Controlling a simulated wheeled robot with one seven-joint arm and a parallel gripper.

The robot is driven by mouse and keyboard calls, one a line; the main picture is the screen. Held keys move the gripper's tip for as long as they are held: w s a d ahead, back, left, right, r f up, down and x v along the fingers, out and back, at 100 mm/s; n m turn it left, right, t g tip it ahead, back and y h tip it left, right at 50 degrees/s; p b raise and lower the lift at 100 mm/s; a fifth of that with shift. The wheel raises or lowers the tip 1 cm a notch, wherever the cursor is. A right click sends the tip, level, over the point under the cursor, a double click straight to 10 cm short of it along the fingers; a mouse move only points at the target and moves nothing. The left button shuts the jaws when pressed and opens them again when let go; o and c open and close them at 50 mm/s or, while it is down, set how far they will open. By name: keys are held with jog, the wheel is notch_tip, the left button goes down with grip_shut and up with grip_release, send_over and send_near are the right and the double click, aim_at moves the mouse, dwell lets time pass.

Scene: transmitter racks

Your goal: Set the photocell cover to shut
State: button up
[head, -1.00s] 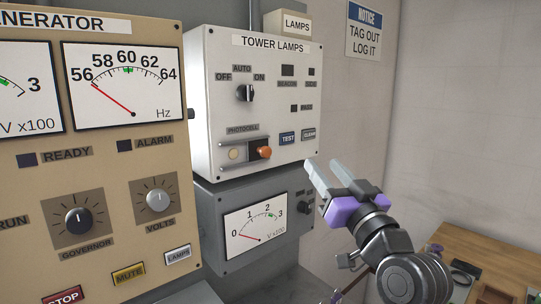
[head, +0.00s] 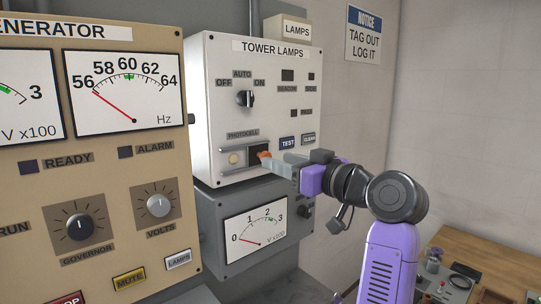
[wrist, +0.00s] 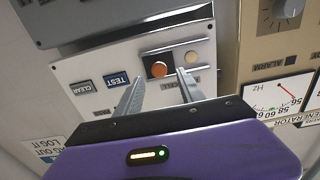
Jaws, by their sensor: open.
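The photocell cover (head: 253,152) is a dark sliding plate with an orange knob (head: 263,155), on a pale track low on the white TOWER LAMPS panel. It sits right of the pale round photocell (head: 233,158), which is uncovered. My gripper (head: 271,160) reaches in from the right with its fingertips at the knob, partly hiding it. In the wrist view, turned over, the open fingers (wrist: 160,76) lie on either side of the orange knob (wrist: 159,69). One fingertip is between the knob and the photocell (wrist: 192,57). I cannot tell whether either finger touches the knob.
The TEST (head: 288,142) and CLEAR (head: 308,138) buttons are just above my fingers. The OFF/AUTO/ON switch (head: 245,99) is higher up. A grey meter box (head: 213,223) is below, the tan generator panel (head: 100,180) stands left, and a wooden bench (head: 465,250) is lower right.

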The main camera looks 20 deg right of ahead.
jog(key=p+x, duration=0.1)
jog(key=x, duration=0.3)
jog(key=shift+w, duration=0.15)
jog(key=shift+c, duration=0.3)
grip_shut()
dwell(1.0)
jog(key=shift+a, duration=0.1)
